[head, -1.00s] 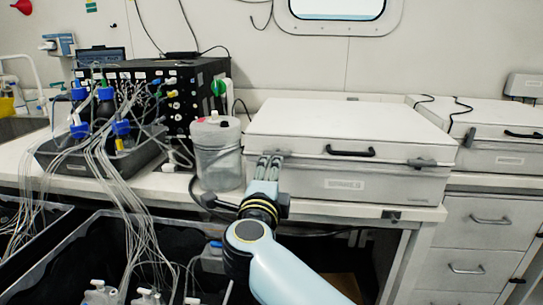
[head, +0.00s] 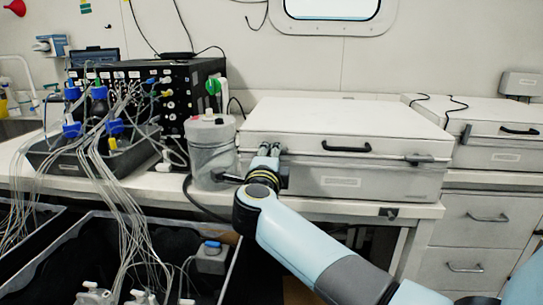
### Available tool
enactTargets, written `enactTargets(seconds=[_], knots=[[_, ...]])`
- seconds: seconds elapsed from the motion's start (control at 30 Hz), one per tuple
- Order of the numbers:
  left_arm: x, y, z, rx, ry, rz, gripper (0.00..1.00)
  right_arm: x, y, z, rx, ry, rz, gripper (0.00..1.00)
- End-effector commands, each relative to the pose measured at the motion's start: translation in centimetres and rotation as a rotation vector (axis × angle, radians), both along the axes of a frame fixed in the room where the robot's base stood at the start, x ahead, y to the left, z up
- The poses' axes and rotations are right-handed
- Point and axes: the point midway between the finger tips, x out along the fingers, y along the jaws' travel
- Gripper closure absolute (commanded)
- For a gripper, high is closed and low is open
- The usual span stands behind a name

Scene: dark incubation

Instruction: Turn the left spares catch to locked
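The white spares case (head: 345,120) stands on the bench with its lid down and a "SPARES" label on its front. Its left catch (head: 284,152) is at the front left of the lid seam, mostly hidden behind my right gripper (head: 268,150). The fingertips are at the catch; whether they touch or grip it cannot be made out. The right catch (head: 418,159) lies along the seam at the front right. The black handle (head: 346,147) is between the catches. My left gripper is out of view.
A translucent lidded container (head: 211,155) stands close to the left of the case. Tubed bottles in a dark tray (head: 65,160) are farther left. A second white case (head: 497,130) is on the right. Open dark bins (head: 85,222) lie below the bench.

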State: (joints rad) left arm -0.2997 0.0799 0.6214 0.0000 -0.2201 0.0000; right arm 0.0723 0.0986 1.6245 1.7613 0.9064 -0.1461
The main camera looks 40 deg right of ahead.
Motion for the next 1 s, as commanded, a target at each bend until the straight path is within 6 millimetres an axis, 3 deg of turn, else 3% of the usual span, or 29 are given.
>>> enactTargets(seconds=[0.53,1.0], knots=[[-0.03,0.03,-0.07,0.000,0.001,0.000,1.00,-0.03,0.03,-0.10,0.035,-0.040,0.000,1.00],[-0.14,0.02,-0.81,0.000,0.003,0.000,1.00,-0.04,0.03,-0.27,0.265,-0.327,-0.001,1.00]])
